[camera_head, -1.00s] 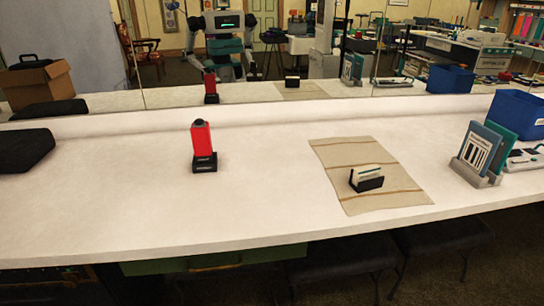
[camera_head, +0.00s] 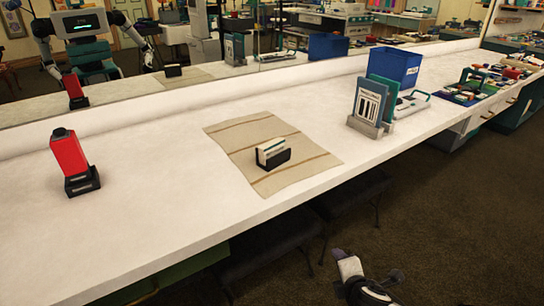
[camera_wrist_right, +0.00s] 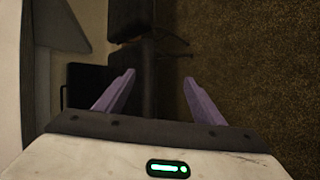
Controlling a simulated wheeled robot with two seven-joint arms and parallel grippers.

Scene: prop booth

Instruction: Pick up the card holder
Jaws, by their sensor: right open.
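The card holder (camera_head: 272,158) is a small black stand with white cards in it. It sits upright on a beige striped cloth (camera_head: 240,140) on the white counter, near the middle of the head view. My right gripper (camera_wrist_right: 160,95) shows in the right wrist view with its two purple fingers spread apart and nothing between them. It is over the floor and stools in front of the counter, away from the card holder. Part of my right arm (camera_head: 362,288) shows at the bottom of the head view. My left gripper is not in view.
A red device (camera_head: 69,155) on a black base stands at the left. A stand with upright folders (camera_head: 372,102) and a blue bin (camera_head: 396,68) are right of the cloth. A mirror runs along the back. Dark stools (camera_head: 270,245) sit below the counter's front edge.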

